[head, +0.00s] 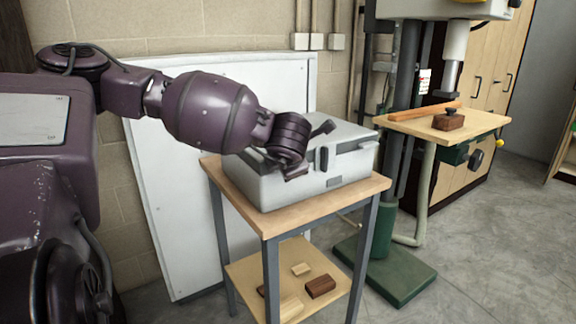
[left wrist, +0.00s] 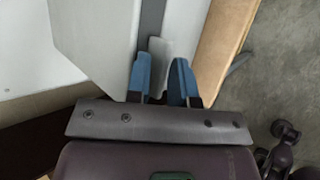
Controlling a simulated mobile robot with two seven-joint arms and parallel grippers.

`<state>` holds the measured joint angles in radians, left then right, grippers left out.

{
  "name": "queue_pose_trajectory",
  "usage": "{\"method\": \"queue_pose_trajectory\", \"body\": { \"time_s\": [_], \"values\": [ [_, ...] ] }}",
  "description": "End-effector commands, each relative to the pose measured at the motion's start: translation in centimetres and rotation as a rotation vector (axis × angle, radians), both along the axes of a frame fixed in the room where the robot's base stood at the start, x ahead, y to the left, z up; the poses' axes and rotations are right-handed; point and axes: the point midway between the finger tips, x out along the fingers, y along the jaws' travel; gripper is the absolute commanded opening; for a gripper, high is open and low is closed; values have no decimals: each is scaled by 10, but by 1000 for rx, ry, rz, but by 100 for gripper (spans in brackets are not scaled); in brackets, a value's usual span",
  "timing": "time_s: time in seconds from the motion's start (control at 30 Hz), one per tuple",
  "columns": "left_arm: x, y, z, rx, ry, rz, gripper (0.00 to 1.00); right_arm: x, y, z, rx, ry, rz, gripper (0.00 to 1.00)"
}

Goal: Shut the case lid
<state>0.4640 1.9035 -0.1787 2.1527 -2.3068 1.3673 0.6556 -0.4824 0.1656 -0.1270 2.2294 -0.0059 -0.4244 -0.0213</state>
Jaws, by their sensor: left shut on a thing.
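The pale grey case (head: 262,188) stands on the small wooden-topped table. Its lid (head: 345,132) lies over the body, with a dark seam at the right; I cannot tell whether a gap is left. A dark handle or latch (head: 323,158) is on the front. My right gripper is not seen.
The table (head: 268,226) has a lower shelf (head: 247,272) with several wood blocks. A white panel (head: 165,200) leans on the wall behind. A drill press with a wooden table (head: 480,124) stands at the right. Open floor (head: 490,230) lies at the right.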

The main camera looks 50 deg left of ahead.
Motion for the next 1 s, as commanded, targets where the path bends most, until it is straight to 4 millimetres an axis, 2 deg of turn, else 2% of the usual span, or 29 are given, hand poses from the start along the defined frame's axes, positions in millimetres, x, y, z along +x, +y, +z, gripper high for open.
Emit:
{"method": "queue_pose_trajectory", "body": {
  "time_s": [0.03, 0.47, 0.5, 0.57, 1.0],
  "values": [
    [-4, 0, -27, -21, 43, 8, 0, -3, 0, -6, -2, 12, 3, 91],
    [-4, -3, -35, -31, 52, 1, 0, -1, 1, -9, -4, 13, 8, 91],
    [-4, -3, -36, -32, 52, 0, 26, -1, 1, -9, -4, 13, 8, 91],
    [-4, -3, -36, -31, 53, 1, 35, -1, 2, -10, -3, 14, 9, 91],
    [-3, -1, -34, -28, 50, 7, 35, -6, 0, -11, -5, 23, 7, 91]
  ]
}}
